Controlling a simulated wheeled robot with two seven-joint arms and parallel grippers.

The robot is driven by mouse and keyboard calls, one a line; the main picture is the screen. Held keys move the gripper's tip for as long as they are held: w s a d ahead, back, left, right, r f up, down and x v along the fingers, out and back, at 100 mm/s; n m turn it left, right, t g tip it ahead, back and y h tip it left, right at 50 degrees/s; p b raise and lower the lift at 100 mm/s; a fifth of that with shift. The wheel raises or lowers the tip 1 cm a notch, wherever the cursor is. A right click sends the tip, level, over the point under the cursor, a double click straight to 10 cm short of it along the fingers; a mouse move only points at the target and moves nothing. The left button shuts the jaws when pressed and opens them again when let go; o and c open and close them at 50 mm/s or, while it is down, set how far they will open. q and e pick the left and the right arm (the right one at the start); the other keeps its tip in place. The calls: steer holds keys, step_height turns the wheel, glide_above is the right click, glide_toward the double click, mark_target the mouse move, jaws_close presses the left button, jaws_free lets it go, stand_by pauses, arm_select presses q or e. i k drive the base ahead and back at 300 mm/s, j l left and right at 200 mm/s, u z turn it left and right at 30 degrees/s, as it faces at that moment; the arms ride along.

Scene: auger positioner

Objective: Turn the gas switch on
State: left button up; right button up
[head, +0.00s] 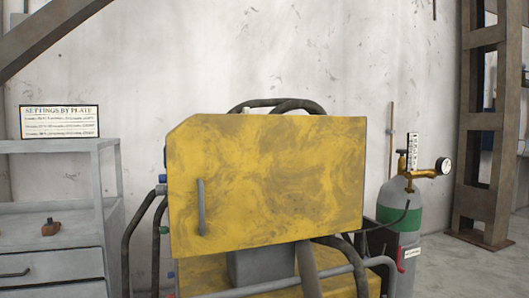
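No switch marked for gas can be made out. A yellow, worn machine box (290,185) fills the middle of the head view, with an upright grey handle (201,208) on the left of its front panel. To its right stands a grey gas cylinder (397,203) with a green band, a brass regulator (421,174) and a round gauge (444,165). Anything behind the yellow panel is hidden. Neither of my grippers is in view.
A grey cabinet (60,237) with a shelf and drawers stands at the left, with a "Settings by plate" sign (59,121) on top. Dark hoses (126,240) hang beside the yellow box. A rusty steel column (486,135) stands at the right.

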mark_target(164, 230)
steer(key=k+j+z, duration=0.2)
steer(key=k+j, duration=0.7)
steer(key=k, duration=0.5)
